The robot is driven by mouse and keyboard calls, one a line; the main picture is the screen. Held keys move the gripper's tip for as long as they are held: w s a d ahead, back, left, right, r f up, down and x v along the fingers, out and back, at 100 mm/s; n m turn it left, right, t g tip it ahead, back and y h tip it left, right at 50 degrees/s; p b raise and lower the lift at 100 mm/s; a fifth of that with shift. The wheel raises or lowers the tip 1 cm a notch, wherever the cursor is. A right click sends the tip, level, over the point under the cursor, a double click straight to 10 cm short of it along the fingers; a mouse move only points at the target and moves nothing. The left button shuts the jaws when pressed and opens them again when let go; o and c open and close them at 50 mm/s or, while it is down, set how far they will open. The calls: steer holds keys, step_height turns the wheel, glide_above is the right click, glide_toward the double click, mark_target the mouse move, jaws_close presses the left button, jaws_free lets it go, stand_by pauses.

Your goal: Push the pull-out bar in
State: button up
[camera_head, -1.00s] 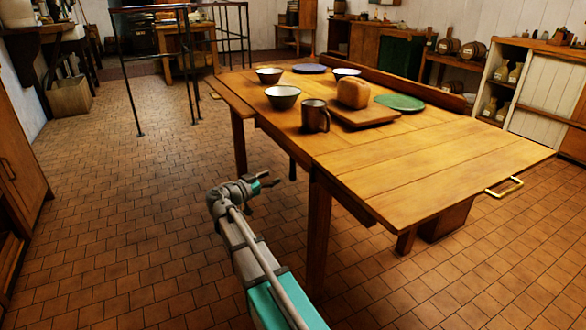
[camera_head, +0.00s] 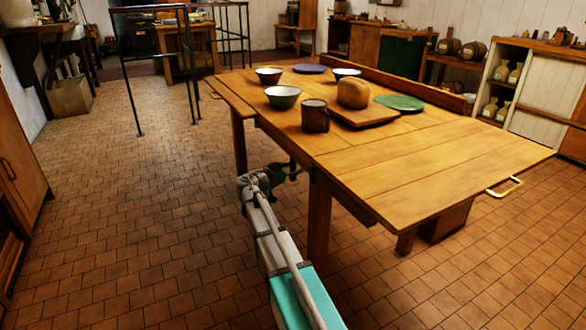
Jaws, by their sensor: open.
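The wooden table (camera_head: 400,165) stands in the middle with its right leaf extended. A dark rail (camera_head: 348,203) shows under the right leaf's near edge; I cannot tell whether this is the pull-out bar. My gripper (camera_head: 292,172) is low beside the table's near side, between two legs and below the tabletop. It is small and dark against the table's shadow. It is open and nothing shows in it. I cannot tell whether it touches the table.
Bowls (camera_head: 283,97), a mug (camera_head: 315,116), a bread loaf (camera_head: 353,93) on a board (camera_head: 364,116) and a green plate (camera_head: 400,102) stand on the table. The near table leg (camera_head: 318,225) is right of my arm. The tiled floor (camera_head: 150,220) at left is clear.

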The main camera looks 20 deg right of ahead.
steer(key=shift+c, duration=0.2)
jaws_close()
steer(key=shift+w, duration=0.15)
steer(key=w+a, duration=0.1)
steer(key=w, duration=2.4)
steer(key=shift+w, duration=0.15)
steer(key=shift+w+a, duration=0.1)
steer(key=shift+c, duration=0.4)
jaws_free()
steer(key=shift+o, duration=0.6)
